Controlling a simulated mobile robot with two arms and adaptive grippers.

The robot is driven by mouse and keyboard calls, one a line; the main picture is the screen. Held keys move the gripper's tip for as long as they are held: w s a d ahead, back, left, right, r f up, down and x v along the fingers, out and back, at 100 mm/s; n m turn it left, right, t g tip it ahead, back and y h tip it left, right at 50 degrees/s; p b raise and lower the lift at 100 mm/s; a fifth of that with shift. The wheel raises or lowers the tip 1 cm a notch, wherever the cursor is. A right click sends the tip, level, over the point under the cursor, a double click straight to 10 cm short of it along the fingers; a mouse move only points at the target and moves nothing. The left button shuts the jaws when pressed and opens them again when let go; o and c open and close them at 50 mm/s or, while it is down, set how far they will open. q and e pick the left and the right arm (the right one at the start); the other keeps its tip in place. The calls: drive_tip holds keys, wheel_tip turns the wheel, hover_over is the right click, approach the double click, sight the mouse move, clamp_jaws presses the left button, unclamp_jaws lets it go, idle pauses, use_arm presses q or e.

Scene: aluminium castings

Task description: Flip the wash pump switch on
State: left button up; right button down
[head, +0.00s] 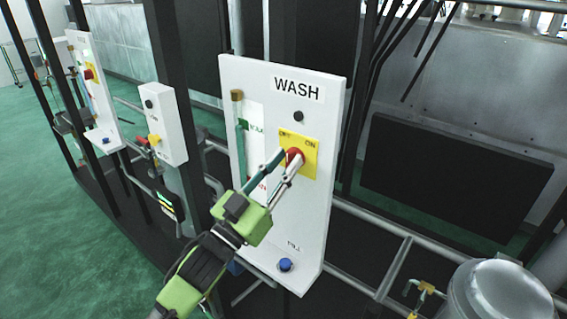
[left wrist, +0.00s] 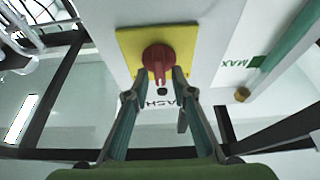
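The wash pump switch is a red rotary knob (head: 294,156) on a yellow plate (head: 312,160), on the white panel under the "WASH" label. The plate carries "OFF" at its upper left and "ON" at its upper right. My left gripper (head: 291,157) is at the knob, its two fingers apart. In the left wrist view, which shows the label upside down, the fingertips (left wrist: 160,73) lie on either side of the knob's handle (left wrist: 158,70), which points towards the label. Small gaps seem to show beside the handle; contact is unclear. My right gripper is out of view.
The white panel (head: 233,80) also has a level gauge with a green "MAX" mark (head: 243,125), a black button (head: 298,116) and a blue button (head: 285,265). A smaller white box (head: 171,120) and another panel stand to the left. Metal pipes run below and behind.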

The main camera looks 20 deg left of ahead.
use_arm(q)
clamp_jaws()
drive_tip(key=shift+m, duration=0.5)
drive_tip(key=m+h, duration=0.2)
drive_tip(key=m, duration=0.1)
drive_tip(key=shift+m+g, duration=0.3)
drive_tip(key=shift+g, duration=0.1)
drive_tip(key=shift+d+m+g+h+p, duration=0.15)
drive_tip(key=shift+m+g+h, duration=0.3)
drive_tip(key=shift+m, duration=0.55)
drive_tip(key=shift+a+m+g+h+p, duration=0.15)
drive_tip(key=shift+m+g+h, duration=0.3)
drive_tip(key=shift+m, duration=0.55)
drive_tip(key=shift+d, duration=0.1)
drive_tip(key=shift+o, duration=1.9)
unclamp_jaws()
